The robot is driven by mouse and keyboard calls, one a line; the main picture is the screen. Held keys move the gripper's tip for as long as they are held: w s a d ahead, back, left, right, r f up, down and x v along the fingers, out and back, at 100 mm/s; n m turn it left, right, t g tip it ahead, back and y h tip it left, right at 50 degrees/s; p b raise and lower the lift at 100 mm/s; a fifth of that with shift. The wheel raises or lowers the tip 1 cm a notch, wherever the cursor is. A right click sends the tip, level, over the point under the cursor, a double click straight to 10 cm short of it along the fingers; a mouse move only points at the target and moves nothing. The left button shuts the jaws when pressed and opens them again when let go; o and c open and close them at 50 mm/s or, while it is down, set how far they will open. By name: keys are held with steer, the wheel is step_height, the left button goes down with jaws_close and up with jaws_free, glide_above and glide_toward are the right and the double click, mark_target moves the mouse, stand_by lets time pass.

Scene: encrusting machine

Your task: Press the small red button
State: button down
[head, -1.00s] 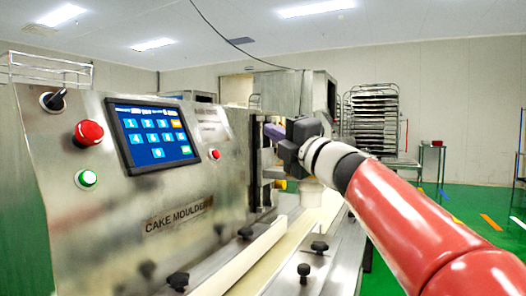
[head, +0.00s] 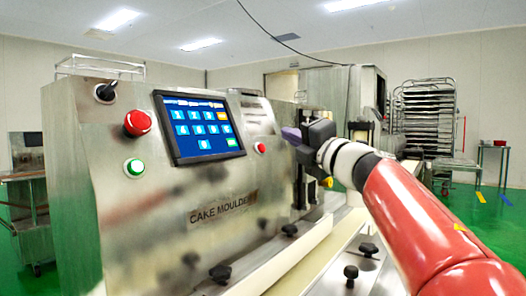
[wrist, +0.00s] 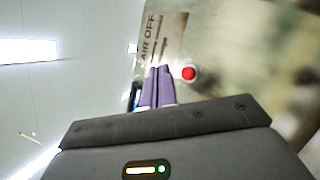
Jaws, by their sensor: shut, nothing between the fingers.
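The small red button (head: 260,148) is on the steel front of the cake moulder (head: 190,230), just right of the touch screen. It also shows in the wrist view (wrist: 188,73), right beside the purple fingertips. My gripper (head: 289,135) is shut and empty, to the right of the button in the head view, with its fingers pointing left towards the machine. In the wrist view my gripper (wrist: 161,72) points at the panel near a label reading AIR OFF. A gap shows between fingertips and button in the head view.
A larger red knob (head: 137,123), a green button (head: 134,167) and a black switch (head: 105,91) are left of the touch screen (head: 198,127). A conveyor with black knobs (head: 351,272) runs below my arm. A tray rack (head: 425,115) stands behind at right.

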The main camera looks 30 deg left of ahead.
steer(key=shift+w+a+f, duration=0.1)
steer(key=shift+a+f, duration=0.2)
steer(key=shift+a, duration=0.35)
steer(key=shift+a+f, duration=0.35)
steer(key=shift+a, duration=0.25)
steer(key=shift+w+a+f, duration=0.1)
steer(key=shift+a+f, duration=0.2)
steer(key=shift+a, duration=0.35)
steer(key=shift+a+f, duration=0.1)
steer(key=shift+a, duration=0.05)
stand_by(0.5)
steer(key=shift+a, duration=0.2)
steer(key=shift+a+f, duration=0.25)
steer(key=shift+a, duration=0.15)
stand_by(0.7)
stand_by(0.3)
steer(key=shift+s+d+r, duration=0.1)
steer(key=shift+d+r, duration=0.2)
steer(key=shift+d, duration=0.4)
steer(key=d, duration=0.1)
steer(key=d+r, duration=0.1)
steer(key=d, duration=0.1)
steer(key=d+r+p, duration=0.1)
steer(key=shift+s+d+r, duration=0.15)
steer(key=shift+d, duration=0.1)
